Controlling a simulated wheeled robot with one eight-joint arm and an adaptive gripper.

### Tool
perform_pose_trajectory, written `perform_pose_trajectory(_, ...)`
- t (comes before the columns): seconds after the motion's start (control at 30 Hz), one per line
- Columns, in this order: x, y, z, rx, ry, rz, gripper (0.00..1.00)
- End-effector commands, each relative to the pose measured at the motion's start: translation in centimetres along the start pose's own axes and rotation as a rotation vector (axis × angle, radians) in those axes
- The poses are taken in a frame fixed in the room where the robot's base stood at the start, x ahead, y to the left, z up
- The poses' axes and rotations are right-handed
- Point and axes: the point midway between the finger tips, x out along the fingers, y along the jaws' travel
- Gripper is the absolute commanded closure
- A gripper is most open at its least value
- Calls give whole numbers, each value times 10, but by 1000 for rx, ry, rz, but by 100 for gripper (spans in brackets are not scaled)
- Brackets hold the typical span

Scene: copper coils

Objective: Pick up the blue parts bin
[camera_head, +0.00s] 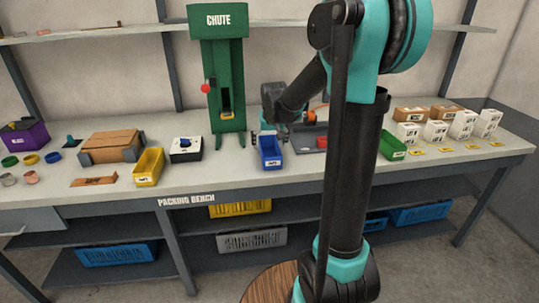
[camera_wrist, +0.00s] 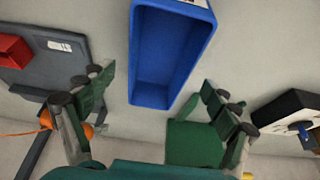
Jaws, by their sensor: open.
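The blue parts bin (camera_head: 270,153) stands on the packing bench in front of the green chute, between the black-and-white box and the dark grey tray. In the wrist view the blue bin (camera_wrist: 168,58) is seen from above, empty, with a white label at the top edge. My gripper (camera_wrist: 155,95) is open, with one finger to the left of the bin's near end and one to the right. It does not appear to touch the bin. In the head view my gripper (camera_head: 268,130) is just behind the bin and partly hidden by my arm.
The green chute (camera_head: 219,75) stands close behind the bin. A black-and-white box (camera_head: 185,151) and a yellow bin (camera_head: 149,167) are to the left. A dark grey tray (camera_head: 296,137) with a red block is close on the right. A green bin (camera_head: 391,147) stands farther right.

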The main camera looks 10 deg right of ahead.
Motion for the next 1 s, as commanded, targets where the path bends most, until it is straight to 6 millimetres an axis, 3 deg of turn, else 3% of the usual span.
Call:
perform_pose_trajectory(0.3, 39, 2, 0, 0, 0, 0, 12)
perform_pose_trajectory(0.63, 44, 2, 0, 0, 0, 0, 13)
perform_pose_trajectory(1.0, 43, 2, 0, 0, 0, 0, 59)
